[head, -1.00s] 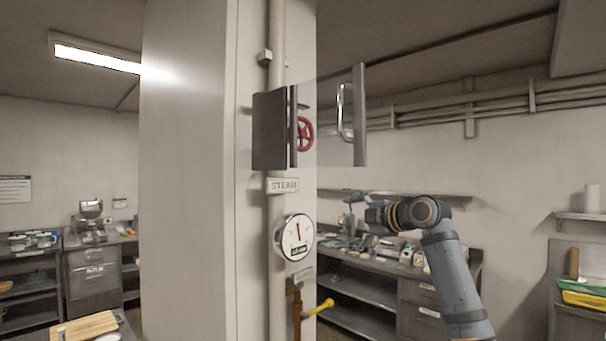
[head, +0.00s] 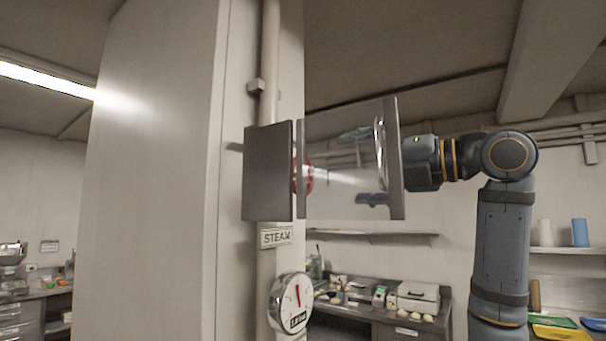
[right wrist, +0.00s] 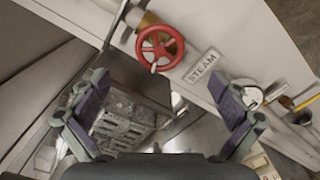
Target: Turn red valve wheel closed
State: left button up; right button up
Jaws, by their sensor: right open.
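The red valve wheel (head: 309,176) is on the wall pipe, partly hidden behind the dark side panel (head: 268,172) of its cover and seen through the clear door. In the right wrist view the whole wheel (right wrist: 160,48) shows, spoked, beyond my fingers and apart from them. The door, with its metal handle (head: 380,150), stands swung out from the wall. My right gripper (head: 363,167) is open and empty behind the door, its fingers showing through the pane. Its fingers are spread wide in the wrist view (right wrist: 162,95). My left gripper is not in view.
The door's thick outer edge (head: 395,158) stands close in front of my right wrist. A STEAM label (head: 276,236) and a round gauge (head: 291,303) sit below the wheel. A large pale column (head: 150,170) stands left. A counter (head: 390,318) runs behind.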

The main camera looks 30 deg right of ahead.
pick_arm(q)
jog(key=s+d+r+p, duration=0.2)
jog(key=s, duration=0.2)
pick_arm(e)
jog(key=p+x, duration=0.1)
jog(key=x, duration=1)
jog(key=shift+a, duration=0.1)
jog(key=shift+s, duration=0.5)
jog(key=shift+c, duration=1.5)
jog(key=shift+w, duration=0.2)
jog(key=shift+c, duration=1.3)
jog(key=c, duration=0.5)
jog(key=shift+c, duration=0.5)
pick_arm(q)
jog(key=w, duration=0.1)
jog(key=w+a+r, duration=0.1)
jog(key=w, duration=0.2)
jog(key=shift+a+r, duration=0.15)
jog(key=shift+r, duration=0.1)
